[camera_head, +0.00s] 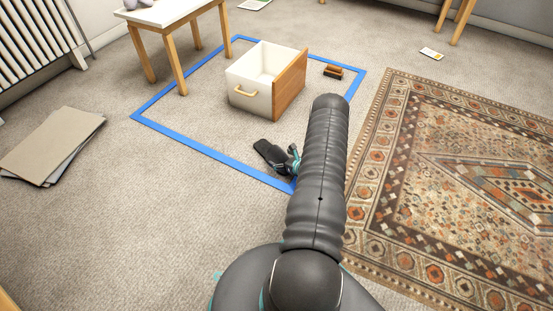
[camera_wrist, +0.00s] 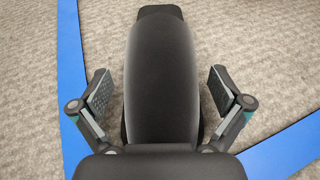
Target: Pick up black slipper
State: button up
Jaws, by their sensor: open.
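The black slipper (camera_head: 268,151) lies on the carpet inside the blue tape outline, near its front corner. In the wrist view the slipper (camera_wrist: 162,70) runs lengthwise up the middle of the picture. My gripper (camera_head: 292,160) is at the slipper's near end, partly hidden by my arm in the head view. In the wrist view my gripper (camera_wrist: 159,88) is open, with one finger on each side of the slipper and a visible gap on both sides. The slipper's near end is hidden behind the gripper body.
Blue tape (camera_head: 203,154) outlines a floor area. In it stand a white drawer box (camera_head: 250,99) with a wooden side and a brown brush-like object (camera_head: 334,72). A patterned rug (camera_head: 455,165) lies right, flat panels (camera_head: 50,145) left. A white table (camera_head: 170,12) stands behind.

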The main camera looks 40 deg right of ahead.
aim_at(274, 147)
jog(key=shift+w+f, duration=0.25)
jog(key=shift+w, duration=0.4)
jog(key=c, duration=1.3)
jog(key=shift+o, duration=0.2)
jog(key=shift+r, duration=0.15)
jog(key=shift+r, duration=0.6)
notch_tip(274, 147, up, 3)
jog(key=shift+r+p, duration=0.1)
jog(key=shift+p, duration=0.3)
jog(key=s+d+r, duration=0.2)
jog(key=d+r, duration=0.4)
jog(key=d, duration=0.5)
jog(key=shift+s+d+r, duration=0.2)
jog(key=shift+s, duration=0.15)
jog(key=shift+a, duration=0.1)
